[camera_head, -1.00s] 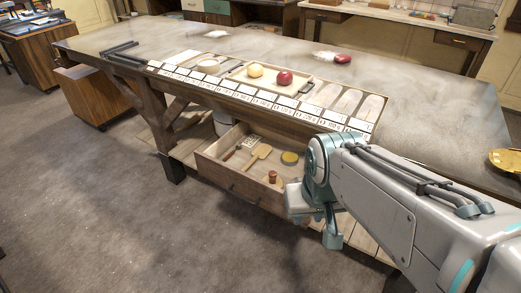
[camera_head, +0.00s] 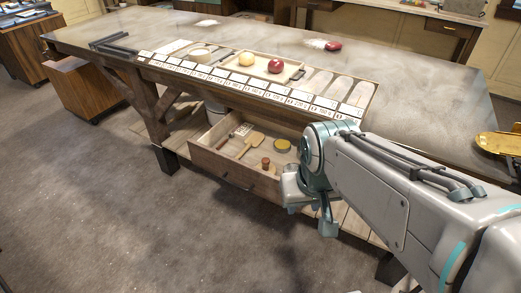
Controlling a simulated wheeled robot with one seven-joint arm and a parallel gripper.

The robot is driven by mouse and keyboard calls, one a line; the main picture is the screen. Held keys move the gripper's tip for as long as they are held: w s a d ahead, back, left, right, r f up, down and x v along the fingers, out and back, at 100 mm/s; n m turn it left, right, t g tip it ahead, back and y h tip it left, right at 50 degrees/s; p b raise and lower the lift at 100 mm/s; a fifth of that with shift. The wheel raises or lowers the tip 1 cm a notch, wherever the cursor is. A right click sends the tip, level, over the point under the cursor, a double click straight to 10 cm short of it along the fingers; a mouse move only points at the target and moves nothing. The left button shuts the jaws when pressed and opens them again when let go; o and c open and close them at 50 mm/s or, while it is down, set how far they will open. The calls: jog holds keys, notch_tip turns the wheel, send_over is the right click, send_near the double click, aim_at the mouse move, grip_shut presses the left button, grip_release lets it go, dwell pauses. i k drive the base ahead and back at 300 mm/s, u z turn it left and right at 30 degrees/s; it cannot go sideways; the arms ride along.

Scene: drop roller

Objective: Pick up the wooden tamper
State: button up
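A small brown wooden piece (camera_head: 265,163), which looks like the tamper, stands in the open drawer (camera_head: 232,170) under the long table, near the drawer's front wall. My gripper (camera_head: 311,212) is to the right of the drawer and apart from the tamper. It points downward, and nothing is seen held in it. The set of its fingers is too small and turned to make out.
A wooden paddle (camera_head: 250,144), a yellow-lidded round tin (camera_head: 282,146) and a small card-like item (camera_head: 242,129) share the drawer. The table (camera_head: 420,120) overhangs the drawer. The floor in front is clear.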

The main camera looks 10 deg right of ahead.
aim_at(265, 165)
jog(key=k, duration=1.25)
jog(key=u, duration=0.55)
jog(key=i, duration=0.75)
jog(key=u, duration=0.5)
jog(key=i, duration=0.8)
jog(key=z, duration=1.05)
jog(key=i, duration=0.6)
jog(key=z, duration=0.7)
